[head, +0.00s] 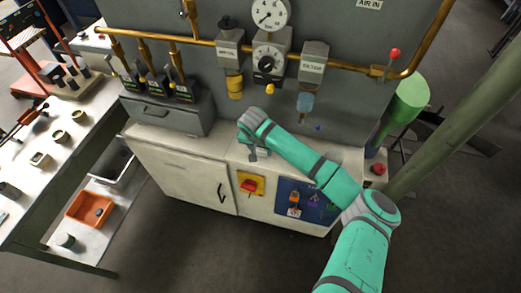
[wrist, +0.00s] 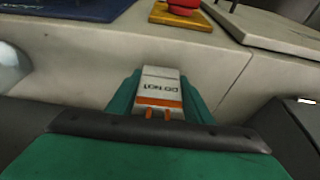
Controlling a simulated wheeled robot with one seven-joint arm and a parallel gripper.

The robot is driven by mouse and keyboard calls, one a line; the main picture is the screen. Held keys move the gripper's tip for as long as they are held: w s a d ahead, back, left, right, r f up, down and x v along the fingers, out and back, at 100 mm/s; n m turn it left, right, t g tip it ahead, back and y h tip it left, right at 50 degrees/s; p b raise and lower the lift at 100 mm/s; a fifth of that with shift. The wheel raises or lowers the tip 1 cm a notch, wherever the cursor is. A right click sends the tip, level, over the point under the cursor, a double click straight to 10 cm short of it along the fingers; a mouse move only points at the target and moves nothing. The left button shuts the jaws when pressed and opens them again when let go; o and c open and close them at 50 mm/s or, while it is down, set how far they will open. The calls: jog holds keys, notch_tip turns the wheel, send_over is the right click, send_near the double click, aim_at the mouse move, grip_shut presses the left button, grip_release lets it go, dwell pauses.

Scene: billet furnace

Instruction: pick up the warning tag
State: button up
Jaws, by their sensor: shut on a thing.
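The white cabinet (head: 180,177) carries a red switch on a yellow plate (head: 250,184) and a blue board (head: 292,187) with hanging items. Gauges and brass pipes are on the grey wall behind. A workbench (head: 20,208) stands at left, a green post (head: 440,118) at right.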

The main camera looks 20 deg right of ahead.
notch_tip(320, 180, up, 3)
jog(key=shift+r, duration=0.1)
jog(key=s+a+r, duration=0.4)
jog(key=s+r, duration=0.5)
jog(key=s, duration=0.4)
jog(key=shift+s+r, duration=0.2)
jog(key=shift+r, duration=0.05)
jog(key=shift+a+f, duration=0.1)
jog(key=a+f+n, duration=0.2)
jog(key=a+f, duration=0.3)
jog(key=f, duration=0.4)
jog(key=w+a+f+n+y, duration=0.1)
jog(key=a+f+n, duration=0.1)
jog(key=a+f, duration=0.3)
jog(key=a+f+n+y, duration=0.1)
jog(key=a+f, duration=0.3)
jog(key=f, duration=0.9)
jog(key=shift+w+a+f+n+t, duration=0.15)
jog(key=shift+a+f+n+t, duration=0.2)
jog(key=shift+n, duration=0.55)
jog(key=shift+d, duration=0.1)
